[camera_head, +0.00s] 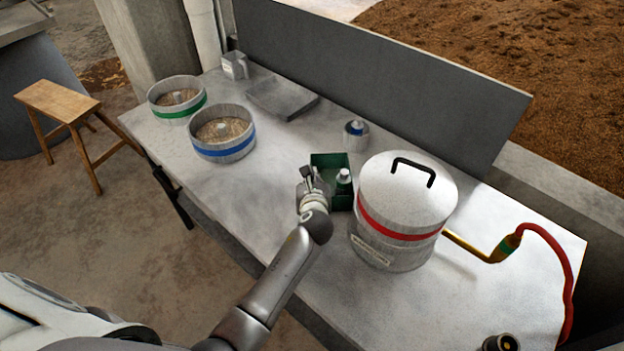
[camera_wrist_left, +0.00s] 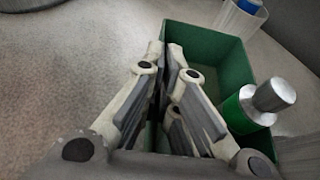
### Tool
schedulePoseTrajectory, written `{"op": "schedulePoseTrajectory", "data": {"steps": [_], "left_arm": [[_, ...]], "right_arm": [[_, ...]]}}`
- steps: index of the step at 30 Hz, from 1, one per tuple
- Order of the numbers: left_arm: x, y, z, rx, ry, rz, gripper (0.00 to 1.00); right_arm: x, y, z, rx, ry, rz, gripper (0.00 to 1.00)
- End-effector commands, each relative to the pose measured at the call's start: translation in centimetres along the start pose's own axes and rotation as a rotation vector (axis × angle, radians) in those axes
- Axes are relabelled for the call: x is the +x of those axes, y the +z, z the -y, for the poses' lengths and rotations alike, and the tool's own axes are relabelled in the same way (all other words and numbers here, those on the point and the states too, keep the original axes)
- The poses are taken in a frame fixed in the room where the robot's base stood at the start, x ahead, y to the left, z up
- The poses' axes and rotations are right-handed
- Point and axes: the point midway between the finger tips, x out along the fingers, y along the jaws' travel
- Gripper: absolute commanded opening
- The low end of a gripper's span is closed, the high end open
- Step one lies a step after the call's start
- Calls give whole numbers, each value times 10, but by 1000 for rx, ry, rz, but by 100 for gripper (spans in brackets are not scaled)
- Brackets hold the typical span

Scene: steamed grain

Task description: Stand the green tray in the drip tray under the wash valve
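The green tray (camera_head: 327,160) is a deep, open green box on the metal table, left of the red-banded pot. A green bottle with a silver cap (camera_head: 343,178) stands inside it. My left gripper (camera_head: 308,177) is at the tray's near left side. In the left wrist view, its fingers (camera_wrist_left: 168,62) are close together on the wall of the green tray (camera_wrist_left: 215,50), one outside and one inside. A shallow grey tray (camera_head: 283,98), possibly the drip tray, lies at the table's back left. I cannot make out a wash valve. My right gripper is not in view.
A lidded pot with a red band (camera_head: 400,215) stands close right of the green tray. A small blue-topped cup (camera_head: 356,135) is behind it. Grain pans with blue (camera_head: 225,150) and green (camera_head: 178,113) bands stand left. A grey panel (camera_head: 380,85) borders the back.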

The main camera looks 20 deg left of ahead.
Motion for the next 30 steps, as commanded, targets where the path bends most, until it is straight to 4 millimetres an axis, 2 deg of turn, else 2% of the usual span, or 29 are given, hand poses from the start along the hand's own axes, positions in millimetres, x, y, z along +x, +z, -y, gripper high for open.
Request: {"op": "schedulePoseTrajectory", "data": {"steps": [11,12,17,26,30], "left_arm": [[2,-1,1,-3,-2,5,0],[1,-3,0,-2,-1,0,7],[1,-3,0,-1,0,0,27],[1,-2,0,-1,0,1,27],[-6,-1,0,0,0,0,27]], "right_arm": [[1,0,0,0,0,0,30],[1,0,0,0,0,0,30],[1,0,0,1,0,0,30],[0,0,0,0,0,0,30],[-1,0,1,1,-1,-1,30]]}}
